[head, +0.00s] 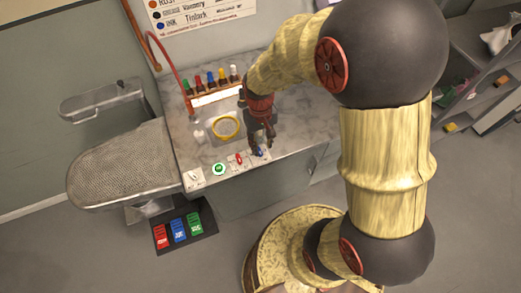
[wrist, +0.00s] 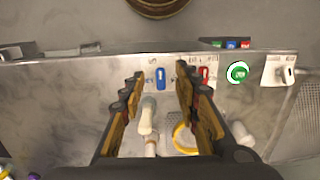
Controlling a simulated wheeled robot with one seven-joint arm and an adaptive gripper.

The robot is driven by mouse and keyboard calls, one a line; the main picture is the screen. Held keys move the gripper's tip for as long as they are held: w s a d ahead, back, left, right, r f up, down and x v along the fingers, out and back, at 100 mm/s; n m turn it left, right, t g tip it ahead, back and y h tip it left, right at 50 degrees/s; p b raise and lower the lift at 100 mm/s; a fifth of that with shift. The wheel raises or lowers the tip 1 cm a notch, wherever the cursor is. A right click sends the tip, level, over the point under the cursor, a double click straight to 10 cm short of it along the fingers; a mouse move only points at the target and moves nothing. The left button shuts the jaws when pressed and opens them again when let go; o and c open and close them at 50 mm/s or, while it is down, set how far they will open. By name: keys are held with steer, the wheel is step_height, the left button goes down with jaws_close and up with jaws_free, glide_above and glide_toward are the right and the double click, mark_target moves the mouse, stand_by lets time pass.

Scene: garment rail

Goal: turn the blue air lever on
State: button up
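The blue air lever (wrist: 160,78) is on the front edge of the grey bench, and it lies lengthwise away from the camera in the wrist view. In the head view the blue lever (head: 259,152) is a small blue bit beside my fingertips, partly hidden. My gripper (wrist: 160,86) is open, with one finger on each side of the blue lever in the wrist view. In the head view my gripper (head: 262,142) points down over the bench's front edge. I cannot tell whether the fingers touch the lever.
A red lever (wrist: 203,75) stands right beside my right finger. Beyond it are a green button (wrist: 238,73) and a white switch plate (wrist: 279,70). A yellow ring (head: 226,127), a bottle rack (head: 217,97) and a padded board (head: 127,165) are near. Coloured pedals (head: 179,230) lie on the floor.

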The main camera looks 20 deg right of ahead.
mark_target(259, 148)
steer(key=shift+w+r+t, duration=0.2)
steer(key=shift+w+t, duration=0.1)
steer(key=shift+w, duration=0.85)
steer(key=shift+w+f+b, duration=0.1)
steer(key=shift+f+b, duration=0.75)
steer(key=shift+f, duration=2.95)
steer(key=shift+c, duration=0.8)
jaws_close()
